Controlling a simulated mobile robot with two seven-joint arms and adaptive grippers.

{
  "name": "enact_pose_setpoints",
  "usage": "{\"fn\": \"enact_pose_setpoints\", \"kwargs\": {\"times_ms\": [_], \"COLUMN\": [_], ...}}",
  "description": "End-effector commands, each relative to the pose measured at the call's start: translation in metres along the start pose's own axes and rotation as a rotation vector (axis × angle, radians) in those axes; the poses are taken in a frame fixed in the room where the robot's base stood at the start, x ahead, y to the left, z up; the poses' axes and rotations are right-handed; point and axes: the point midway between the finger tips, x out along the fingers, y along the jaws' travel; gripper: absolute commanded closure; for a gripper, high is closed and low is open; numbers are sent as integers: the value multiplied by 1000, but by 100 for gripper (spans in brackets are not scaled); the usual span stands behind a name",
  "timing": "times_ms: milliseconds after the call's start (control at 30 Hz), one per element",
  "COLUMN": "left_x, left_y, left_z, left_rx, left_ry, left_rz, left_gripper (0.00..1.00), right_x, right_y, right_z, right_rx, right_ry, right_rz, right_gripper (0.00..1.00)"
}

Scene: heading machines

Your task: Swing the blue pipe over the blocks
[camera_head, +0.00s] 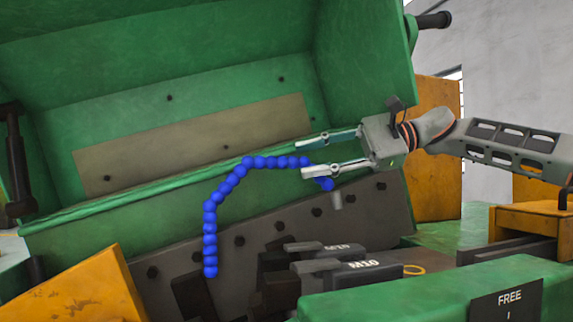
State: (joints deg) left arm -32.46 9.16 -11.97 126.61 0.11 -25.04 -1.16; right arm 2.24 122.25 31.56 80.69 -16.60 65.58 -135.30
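The blue pipe (227,187) is a chain of blue beads. It rises from a hanging end at the lower left, arches to the right, then bends down to a grey fitting (337,200). My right gripper (301,159) comes in from the right with its two fingers apart. The pipe's upper right part lies in line with the gap between the fingers and passes behind the lower one; I cannot tell whether they touch it. My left gripper is not in view.
A green machine housing (360,45) with a tan plate (195,143) stands behind the pipe. A dark bolted bar (380,212) runs below it. A green front block with a FREE sign (508,303) is at the lower right. Orange parts (80,295) flank the area.

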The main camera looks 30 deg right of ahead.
Motion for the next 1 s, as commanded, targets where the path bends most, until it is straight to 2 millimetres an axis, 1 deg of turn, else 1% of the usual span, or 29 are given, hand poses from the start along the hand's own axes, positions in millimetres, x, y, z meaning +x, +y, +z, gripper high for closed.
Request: {"fn": "enact_pose_setpoints", "kwargs": {"times_ms": [33,100,300,433,667,767,800,1000], "left_x": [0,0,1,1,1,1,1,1], "left_y": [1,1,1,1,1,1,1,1], "left_z": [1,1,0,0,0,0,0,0], "left_rx": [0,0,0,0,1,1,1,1], "left_ry": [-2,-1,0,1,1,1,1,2], "left_rz": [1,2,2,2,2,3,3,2], "left_gripper": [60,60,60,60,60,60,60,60], "right_x": [10,21,42,47,47,47,47,47], "right_y": [2,2,1,1,0,0,0,0], "right_z": [-2,-2,-1,-1,0,-1,0,0], "right_rx": [1,2,1,0,0,0,0,-3], "right_ry": [1,1,1,1,1,1,1,1], "right_rz": [6,5,3,1,0,0,0,0], "right_gripper": [67,67,67,67,67,90,100,100]}}
